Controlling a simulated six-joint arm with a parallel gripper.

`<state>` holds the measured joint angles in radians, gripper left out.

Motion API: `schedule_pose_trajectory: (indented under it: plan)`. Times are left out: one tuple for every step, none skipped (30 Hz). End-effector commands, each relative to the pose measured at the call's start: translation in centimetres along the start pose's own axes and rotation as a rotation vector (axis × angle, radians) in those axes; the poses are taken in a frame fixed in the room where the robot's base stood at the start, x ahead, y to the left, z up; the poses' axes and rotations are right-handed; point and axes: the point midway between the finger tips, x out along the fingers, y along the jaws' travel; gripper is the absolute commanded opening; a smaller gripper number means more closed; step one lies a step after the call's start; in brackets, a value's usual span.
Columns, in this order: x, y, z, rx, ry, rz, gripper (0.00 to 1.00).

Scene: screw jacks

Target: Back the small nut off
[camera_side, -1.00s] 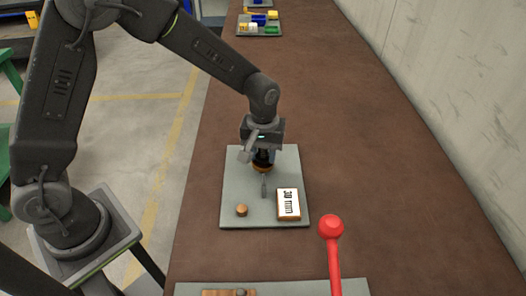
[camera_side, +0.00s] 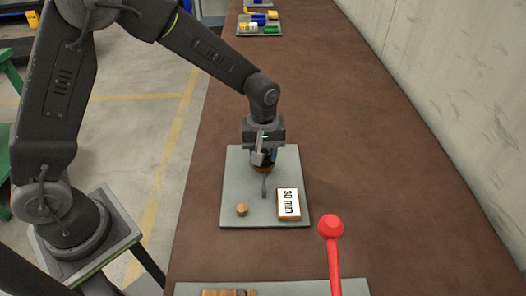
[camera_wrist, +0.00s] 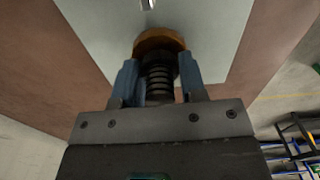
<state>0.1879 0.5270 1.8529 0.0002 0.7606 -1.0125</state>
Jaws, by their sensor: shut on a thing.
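The screw jack stands on a grey plate (camera_side: 235,180). In the wrist view its orange-brown round body (camera_wrist: 158,40) shows past my fingertips, with a dark threaded screw (camera_wrist: 159,82) running back towards my palm. My gripper (camera_side: 263,161) points down over the jack. In the wrist view its two blue fingers (camera_wrist: 158,66) are on either side of the screw, shut at a dark collar beside the body, which I take to be the small nut (camera_wrist: 178,62). The fingers hide most of the nut, so its gap to the body cannot be told.
On the plate are a small brown cylinder (camera_side: 242,210), a "30 mm" block (camera_side: 289,204) and a slim grey pin-like piece (camera_side: 264,187) in front of the jack. A red ball-topped handle (camera_side: 331,228) rises nearby. Another tray (camera_side: 258,30) lies far back. The brown table (camera_side: 380,180) is clear at right.

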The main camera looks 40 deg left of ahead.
Motion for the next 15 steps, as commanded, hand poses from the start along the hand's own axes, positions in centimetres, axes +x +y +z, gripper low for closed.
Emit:
schedule_pose_trajectory:
  plan:
    - [0.4, -0.25, 0.26, 0.002, -0.007, -0.011, 0.41]
    - [0.39, -0.24, 0.26, 0.002, -0.007, -0.011, 0.44]
    - [0.36, -0.22, 0.24, 0.002, -0.007, -0.01, 0.48]
    - [0.33, -0.2, 0.22, 0.002, -0.006, -0.009, 0.51]
    - [0.3, -0.18, 0.2, 0.002, -0.006, -0.008, 0.54]
    - [0.27, -0.15, 0.18, 0.002, -0.005, -0.007, 0.57]
    - [0.24, -0.14, 0.17, 0.002, -0.004, -0.007, 0.6]
    - [0.22, -0.12, 0.15, 0.002, -0.004, -0.006, 0.63]
    - [0.19, -0.1, 0.13, 0.002, -0.004, -0.005, 0.64]
    - [0.17, -0.09, 0.12, 0.002, -0.003, -0.005, 0.64]
    - [0.15, -0.09, 0.11, 0.002, -0.003, -0.004, 0.64]
    - [0.13, -0.07, 0.1, 0.002, -0.003, -0.004, 0.64]
    - [0.12, -0.07, 0.09, 0.002, -0.002, -0.003, 0.64]
    - [0.1, -0.06, 0.08, 0.002, -0.002, -0.003, 0.64]
    - [0.04, -0.05, 0.07, 0.002, -0.002, -0.002, 0.64]
